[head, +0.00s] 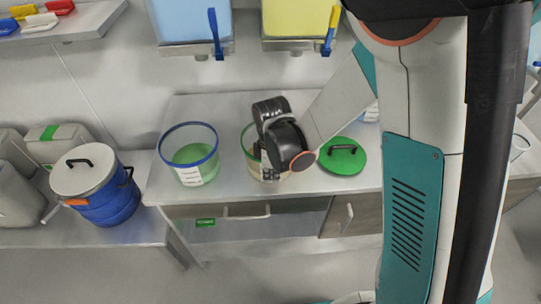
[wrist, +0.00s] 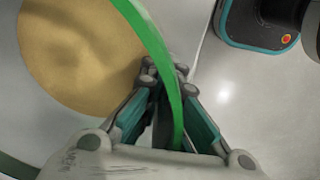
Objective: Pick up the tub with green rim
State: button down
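The tub with the green rim (head: 249,159) stands on the steel bench, partly hidden behind my gripper in the head view. In the wrist view its green rim (wrist: 157,48) runs down between my fingers, and tan powder (wrist: 75,45) shows inside it. My gripper (wrist: 168,85) is over the tub wall, with its fingers drawn close together on either side of the rim. It looks shut on the rim. In the head view my fingertips are hidden by the wrist. The tub looks upright and on the bench.
A blue-rimmed tub (head: 190,153) with green contents stands to the left. A green lid (head: 343,156) lies close on the right. A blue drum with a white lid (head: 95,183) stands farther left. Blue (head: 191,20) and yellow (head: 297,18) bins hang above.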

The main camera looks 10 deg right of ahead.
dwell(0.4)
notch_tip(320, 180, up, 20)
jog(key=p, duration=1.3)
jog(key=shift+p, duration=0.3)
